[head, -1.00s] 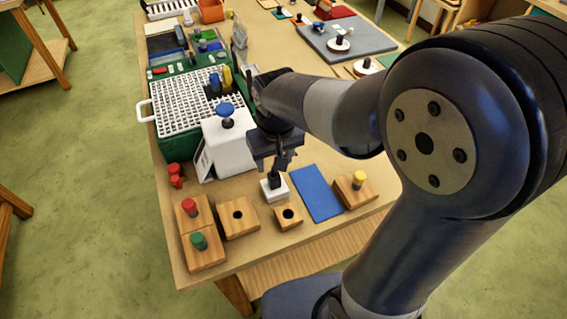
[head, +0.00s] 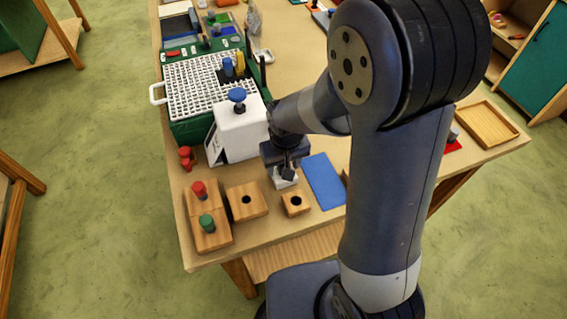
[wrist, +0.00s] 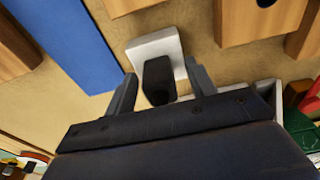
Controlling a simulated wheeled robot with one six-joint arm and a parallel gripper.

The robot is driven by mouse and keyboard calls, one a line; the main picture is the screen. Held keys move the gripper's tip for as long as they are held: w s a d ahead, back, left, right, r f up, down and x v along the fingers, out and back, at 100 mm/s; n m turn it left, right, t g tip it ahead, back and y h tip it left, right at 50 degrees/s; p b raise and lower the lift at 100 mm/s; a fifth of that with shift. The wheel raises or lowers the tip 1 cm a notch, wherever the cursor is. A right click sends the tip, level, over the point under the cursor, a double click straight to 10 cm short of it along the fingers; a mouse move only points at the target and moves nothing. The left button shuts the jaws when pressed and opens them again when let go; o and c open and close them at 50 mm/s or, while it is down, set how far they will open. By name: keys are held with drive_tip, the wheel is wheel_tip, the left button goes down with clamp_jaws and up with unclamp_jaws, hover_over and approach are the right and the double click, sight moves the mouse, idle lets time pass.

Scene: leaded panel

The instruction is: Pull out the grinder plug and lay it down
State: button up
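The black grinder plug (wrist: 158,82) stands in a small white socket block (wrist: 160,45) on the table. My gripper (wrist: 162,72) is open, with one finger on each side of the plug and a gap visible on both sides. In the head view my gripper (head: 284,168) points down over the white socket block (head: 284,182), and its fingers partly hide the plug. The white grinder (head: 238,132) with a blue knob stands just left of my gripper.
A blue mat (head: 323,181) lies bare to the right of the socket. A wooden block with a hole (head: 295,203) is in front. A green-edged rack (head: 205,85) is behind.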

drive_tip(key=c, duration=1.1)
